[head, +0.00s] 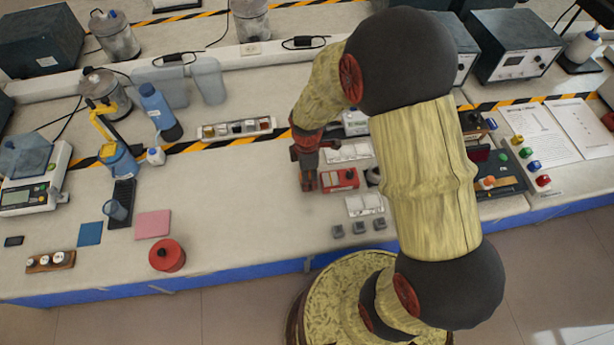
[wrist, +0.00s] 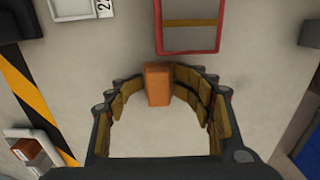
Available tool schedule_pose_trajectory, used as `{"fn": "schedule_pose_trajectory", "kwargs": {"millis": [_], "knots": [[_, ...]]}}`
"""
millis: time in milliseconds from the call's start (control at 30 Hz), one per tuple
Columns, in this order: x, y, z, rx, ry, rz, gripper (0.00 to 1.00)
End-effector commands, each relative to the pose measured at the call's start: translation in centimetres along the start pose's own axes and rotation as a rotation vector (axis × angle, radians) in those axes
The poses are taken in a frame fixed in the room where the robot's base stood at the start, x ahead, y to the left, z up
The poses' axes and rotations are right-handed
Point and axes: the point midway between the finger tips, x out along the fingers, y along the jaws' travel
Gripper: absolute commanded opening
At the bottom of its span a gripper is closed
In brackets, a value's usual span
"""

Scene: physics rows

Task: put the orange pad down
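The orange pad (wrist: 158,84) is a small upright block at the centre of the wrist view. My gripper (wrist: 159,76) has its curved fingers bent inward, with the tips against the pad's left and right sides. The space between the fingers behind the pad is empty. In the head view my gripper (head: 308,180) is low over the bench (head: 250,215), left of the red-framed box (head: 341,180). I cannot pick out the pad there. Whether its underside touches the bench I cannot tell.
The red-framed box also shows ahead of the pad in the wrist view (wrist: 190,48). A tray of small parts (head: 237,128) lies behind, by the striped tape. Small grey blocks (head: 359,228) lie front right. Bench between is clear.

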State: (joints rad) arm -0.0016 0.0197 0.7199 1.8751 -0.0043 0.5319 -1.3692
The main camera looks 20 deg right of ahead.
Motion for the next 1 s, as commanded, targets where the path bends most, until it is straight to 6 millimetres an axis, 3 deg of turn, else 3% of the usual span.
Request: {"fn": "schedule_pose_trajectory", "kwargs": {"millis": [167,600,867,1000], "knots": [[-1.7,0.1,0.0,0.000,0.000,0.004,0.45],[-10.7,0.2,0.0,0.000,0.001,0.006,0.45],[-13.2,0.1,0.0,0.003,0.001,0.006,0.45],[-16.1,-0.2,0.1,0.087,0.010,0.042,0.45]]}}
